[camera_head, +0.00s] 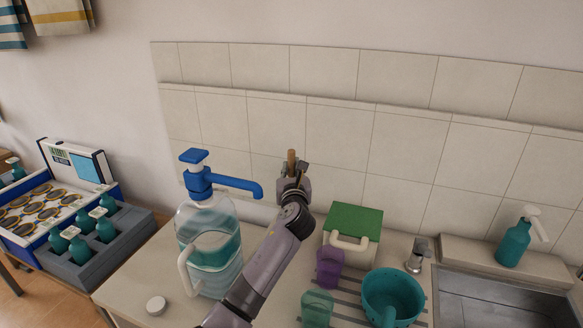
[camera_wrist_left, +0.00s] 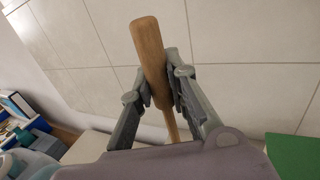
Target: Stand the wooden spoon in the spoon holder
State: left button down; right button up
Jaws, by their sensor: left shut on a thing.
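The wooden spoon (camera_head: 291,157) stands roughly upright in my left gripper (camera_head: 292,178), in front of the tiled wall and above the back of the counter. In the left wrist view the spoon (camera_wrist_left: 148,42) is pinched between the two grey fingers of my left gripper (camera_wrist_left: 156,70). Its thick end sticks up past the fingertips, and a thinner part runs down between the fingers. Its lower end is hidden behind the gripper and wrist. I cannot make out the spoon holder in either view; my left arm covers part of the counter. My right gripper is not in view.
A large jug with a blue pump (camera_head: 208,240) stands close left of my arm. Right of it are a green-topped box (camera_head: 352,220), a purple cup (camera_head: 329,268), a green cup (camera_head: 317,308) and a teal pot (camera_head: 393,293). The sink (camera_head: 500,300) lies far right.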

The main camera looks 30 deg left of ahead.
pick_arm(q)
jog(key=c, duration=1.5)
grip_release()
jog(key=shift+o, duration=0.2)
jog(key=v, duration=1.2)
